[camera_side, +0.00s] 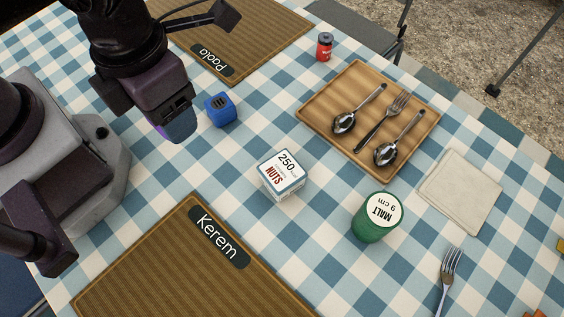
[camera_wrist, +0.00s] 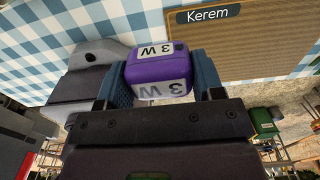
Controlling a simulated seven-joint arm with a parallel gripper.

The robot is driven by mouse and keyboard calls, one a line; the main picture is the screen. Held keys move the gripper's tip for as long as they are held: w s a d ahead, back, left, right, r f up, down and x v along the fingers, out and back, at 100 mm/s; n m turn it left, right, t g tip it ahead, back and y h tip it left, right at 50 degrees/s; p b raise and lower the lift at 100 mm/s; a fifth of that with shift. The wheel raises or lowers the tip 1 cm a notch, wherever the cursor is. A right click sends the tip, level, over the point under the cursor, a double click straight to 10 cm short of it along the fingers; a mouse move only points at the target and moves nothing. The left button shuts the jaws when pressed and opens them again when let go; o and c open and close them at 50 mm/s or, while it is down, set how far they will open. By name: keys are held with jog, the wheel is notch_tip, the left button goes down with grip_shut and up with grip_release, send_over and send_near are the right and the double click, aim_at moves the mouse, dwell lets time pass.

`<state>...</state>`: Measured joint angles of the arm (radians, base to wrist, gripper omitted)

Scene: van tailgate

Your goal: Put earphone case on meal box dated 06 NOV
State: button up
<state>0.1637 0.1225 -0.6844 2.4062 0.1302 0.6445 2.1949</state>
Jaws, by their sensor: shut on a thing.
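My gripper (camera_wrist: 162,88) is shut on a small purple case (camera_wrist: 158,72) with rounded edges and white labels reading "3 W". The frames do not confirm that it is the earphone case. In the side view my gripper (camera_side: 180,122) is at upper left, above the tablecloth and just left of a blue block. The held case is mostly hidden there behind the fingers. I see no meal box with a readable 06 NOV date in either view.
Cloth between nuts box and tray is clear.

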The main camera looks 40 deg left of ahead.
jog(key=w+d+f, duration=0.4)
jog(key=w+d, duration=0.1)
jog(key=d, duration=0.1)
send_over(282, 170)
jog(key=f, duration=0.5)
jog(key=shift+s+a+f, duration=0.2)
jog(key=shift+f, duration=0.05)
jog(key=shift+w+d+f, duration=0.1)
jog(key=shift+f, duration=0.15)
jog(key=shift+w+d+f, duration=0.1)
jog(key=shift+f, duration=1.55)
jog(key=shift+f, duration=0.15)
jog(key=o, duration=0.9)
jog(key=shift+o, duration=0.2)
notch_tip(282, 170, up, 12)
jog(key=shift+r, duration=0.2)
